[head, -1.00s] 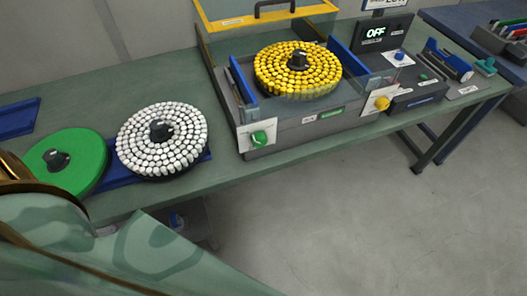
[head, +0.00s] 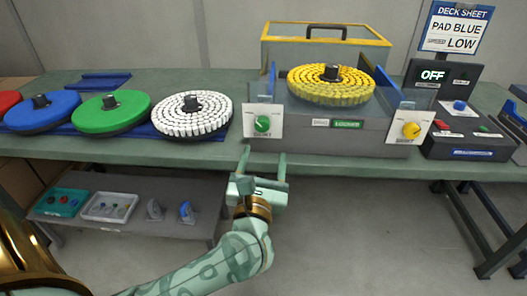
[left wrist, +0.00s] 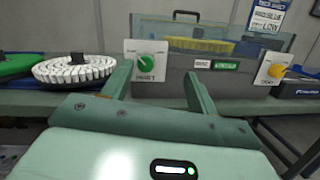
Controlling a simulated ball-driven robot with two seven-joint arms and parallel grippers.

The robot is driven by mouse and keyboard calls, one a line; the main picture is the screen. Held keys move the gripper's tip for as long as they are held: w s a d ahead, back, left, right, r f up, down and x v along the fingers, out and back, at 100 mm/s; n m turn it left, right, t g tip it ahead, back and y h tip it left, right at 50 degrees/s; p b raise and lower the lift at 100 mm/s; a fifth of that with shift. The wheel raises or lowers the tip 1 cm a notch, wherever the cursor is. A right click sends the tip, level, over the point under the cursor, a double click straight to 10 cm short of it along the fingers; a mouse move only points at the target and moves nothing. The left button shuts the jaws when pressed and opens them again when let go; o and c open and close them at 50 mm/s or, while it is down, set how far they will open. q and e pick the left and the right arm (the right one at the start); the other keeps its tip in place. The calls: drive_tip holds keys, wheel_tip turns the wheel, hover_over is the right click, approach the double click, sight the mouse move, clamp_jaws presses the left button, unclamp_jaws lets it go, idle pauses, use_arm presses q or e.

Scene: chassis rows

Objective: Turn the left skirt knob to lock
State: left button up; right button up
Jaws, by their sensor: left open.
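The left skirt knob is a green knob (head: 262,124) on a white plate at the left front of the grey machine (head: 300,135). It also shows in the left wrist view (left wrist: 146,62), with a pale pointer line set at a slant. My left gripper (head: 264,160) is open and empty, in front of and just below the knob, apart from it. In the left wrist view its two fingers (left wrist: 157,85) point toward the machine, with the knob between and beyond them, nearer the left finger. My right gripper is not in view.
A yellow knob (head: 411,130) sits on the machine's right plate. A green label (head: 347,124) reads LOCKED. A yellow-studded disc (head: 331,88) lies on top. White (head: 192,116), green (head: 110,112) and blue discs stand left. A lower shelf (head: 90,230) holds trays.

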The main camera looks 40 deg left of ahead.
use_arm(q)
drive_tip(key=s+f+n+g, duration=0.2)
drive_tip(key=n, duration=0.2)
drive_tip(key=n+b, duration=0.1)
drive_tip(key=b, duration=0.4)
approach(262, 127)
drive_tip(key=shift+g, duration=0.4)
drive_tip(key=x, duration=0.7)
drive_tip(key=shift+w+r, duration=0.1)
drive_tip(key=shift+w, duration=0.25)
drive_tip(key=shift+w+a+r, duration=0.1)
drive_tip(key=shift+w+a, duration=0.25)
drive_tip(key=shift+w, duration=0.1)
drive_tip(key=shift+r, duration=0.1)
drive_tip(key=c, duration=0.9)
drive_tip(key=shift+c, duration=0.5)
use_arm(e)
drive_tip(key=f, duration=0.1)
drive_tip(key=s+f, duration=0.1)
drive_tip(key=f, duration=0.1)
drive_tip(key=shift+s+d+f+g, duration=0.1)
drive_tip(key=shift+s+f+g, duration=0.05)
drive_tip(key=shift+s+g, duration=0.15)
